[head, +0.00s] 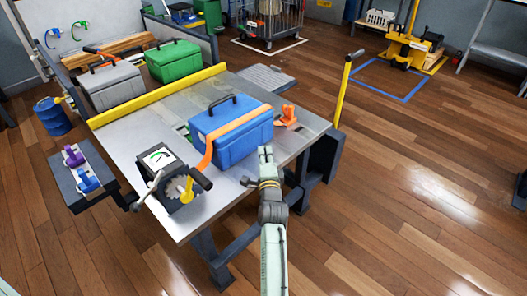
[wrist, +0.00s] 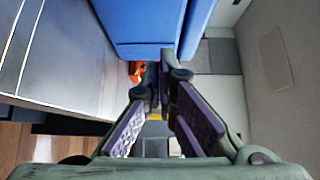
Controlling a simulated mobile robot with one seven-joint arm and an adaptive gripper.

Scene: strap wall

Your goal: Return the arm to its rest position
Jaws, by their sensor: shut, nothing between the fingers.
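My gripper (head: 265,152) is at the near right edge of the metal table, in front of the blue case (head: 231,130). In the wrist view its two fingers (wrist: 160,78) converge at their tips with nothing between them. The blue case fills the top of the wrist view (wrist: 145,20), just beyond the fingertips; I cannot tell whether they touch it. My arm reaches up from the bottom of the head view.
An orange strap (head: 236,124) lies over the blue case, with an orange buckle (head: 288,117) at its right. A crank device (head: 172,180) stands on the left. Green (head: 173,60) and grey (head: 110,86) cases sit behind a yellow rail (head: 155,97).

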